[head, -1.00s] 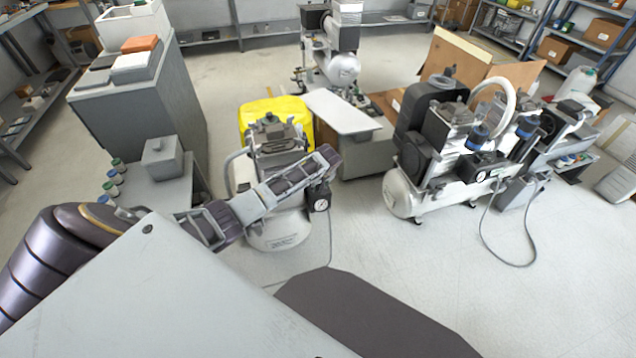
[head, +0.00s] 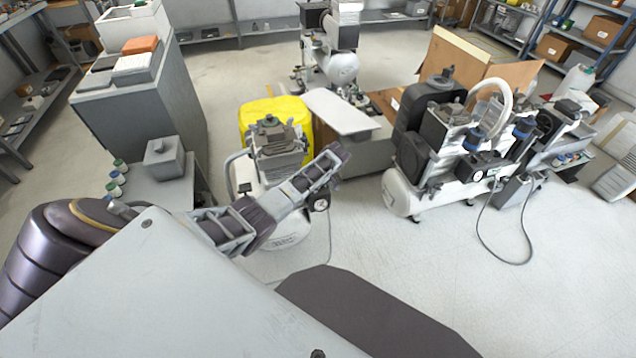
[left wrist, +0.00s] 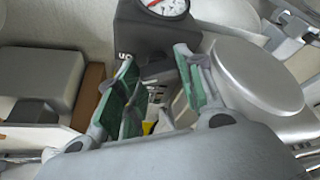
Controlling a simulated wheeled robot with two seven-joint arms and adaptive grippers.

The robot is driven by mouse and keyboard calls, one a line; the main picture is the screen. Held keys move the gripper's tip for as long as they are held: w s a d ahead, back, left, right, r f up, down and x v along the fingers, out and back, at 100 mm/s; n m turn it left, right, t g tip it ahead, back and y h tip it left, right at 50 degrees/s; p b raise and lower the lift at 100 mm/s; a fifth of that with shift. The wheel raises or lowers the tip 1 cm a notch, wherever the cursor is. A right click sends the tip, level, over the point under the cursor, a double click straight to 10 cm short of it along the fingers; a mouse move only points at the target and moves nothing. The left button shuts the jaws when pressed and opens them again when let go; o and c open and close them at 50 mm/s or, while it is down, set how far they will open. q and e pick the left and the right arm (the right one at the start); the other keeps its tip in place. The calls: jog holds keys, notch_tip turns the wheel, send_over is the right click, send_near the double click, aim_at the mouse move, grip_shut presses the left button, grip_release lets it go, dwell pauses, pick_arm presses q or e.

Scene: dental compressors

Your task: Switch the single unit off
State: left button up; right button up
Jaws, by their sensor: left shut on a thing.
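The single unit (head: 275,140) is a compressor with a grey motor head and a pale tank, standing on the floor left of centre in the head view. My left arm crosses in front and hides part of it. Its black switch box with a round gauge shows beside my gripper (head: 320,203), and the box is large at the top of the left wrist view (left wrist: 150,38). My left gripper (left wrist: 158,60) has its green-padded fingers on either side of the box's lower part and is shut on it. Any knob between the fingers is hard to make out. My right gripper is out of view.
A yellow object (head: 255,112) stands right behind the unit. A larger compressor assembly (head: 440,165) with a hanging cable stands to the right. A grey cabinet (head: 145,100) and a low stand with small bottles are on the left. Open floor lies at front right (head: 400,250).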

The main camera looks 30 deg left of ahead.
pick_arm(q)
jog(key=shift+n, duration=0.7)
jog(key=shift+w+n+g+b, duration=0.1)
jog(key=shift+n+g+b, duration=0.25)
jog(key=shift+n+g, duration=0.2)
jog(key=shift+n+b, duration=0.35)
jog(key=shift+n, duration=0.4)
jog(key=n+g+b, duration=0.1)
jog(key=n+b, duration=0.1)
jog(key=shift+f+n, duration=0.1)
jog(key=shift+n, duration=0.2)
jog(key=shift+w+a+n+g+h+b, duration=0.15)
jog(key=shift+n+g+b, duration=0.25)
jog(key=shift+n+b, duration=0.45)
jog(key=shift+d+n+g+h+b, duration=0.1)
jog(key=shift+n+g+h+b, duration=0.2)
jog(key=shift+n+b, duration=0.5)
jog(key=shift+a+n+g+h+b, duration=0.1)
jog(key=shift+n+g+h+b, duration=0.25)
jog(key=shift+n+b, duration=0.75)
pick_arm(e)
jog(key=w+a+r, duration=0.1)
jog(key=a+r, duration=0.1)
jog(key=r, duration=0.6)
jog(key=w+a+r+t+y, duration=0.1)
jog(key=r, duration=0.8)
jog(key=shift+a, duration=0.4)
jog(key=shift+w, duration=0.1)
